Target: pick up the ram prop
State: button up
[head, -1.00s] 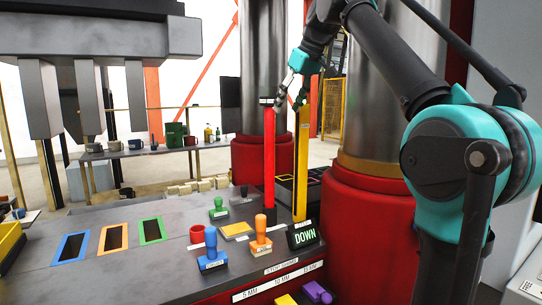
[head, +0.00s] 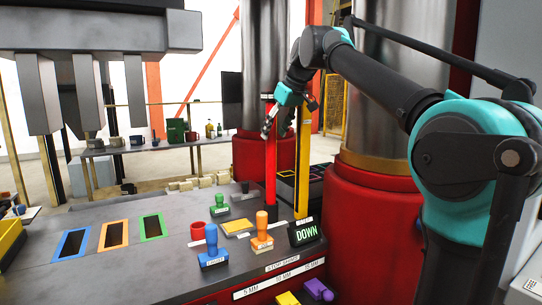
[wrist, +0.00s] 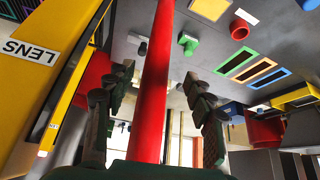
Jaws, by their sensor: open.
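Two upright posts stand at the back right of the press bed, one red and one yellow. In the wrist view the red post (wrist: 158,75) runs between the two spread fingers of my gripper (wrist: 162,95), with space showing on both sides. A yellow part labelled LENS (wrist: 28,52) is close at the left there.
Stamps with blue (head: 212,248) and orange (head: 262,235) handles, a red cup (head: 197,230) and a DOWN sign (head: 305,233) stand in front of the posts. A red-based column (head: 370,215) is close at the right. Coloured slots (head: 112,236) lie left.

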aim_at(275, 138)
jog(key=x, duration=0.5)
jog(key=shift+d+f, duration=0.15)
jog(key=shift+d, duration=0.2)
jog(key=shift+c, duration=0.2)
grip_shut()
